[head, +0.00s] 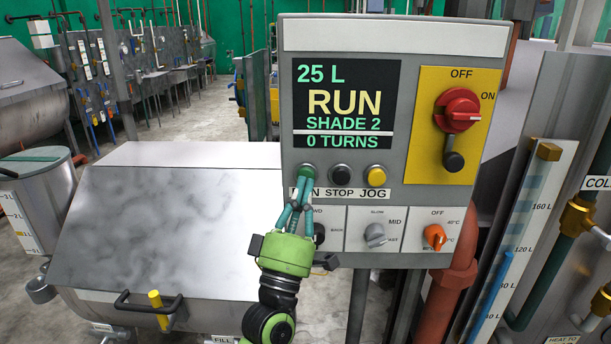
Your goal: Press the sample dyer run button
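The grey control panel (396,40) stands upright in front of me. Its screen (346,104) reads 25 L, RUN, SHADE 2 and 0 TURNS. The green run button (308,170) is at the left of the button row, above a label partly hidden by my fingers. My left gripper (305,180) points up at this button, with its teal fingers drawn together and nothing between them. The fingertips overlap the button's lower edge; I cannot tell whether they touch it. My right gripper is not in view.
Beside the run button are the black stop button (341,174) and yellow jog button (376,175). Below are a grey speed knob (375,235) and orange knob (435,237). A red rotary switch (457,111) is at right. A grey dyer lid (170,215) lies left.

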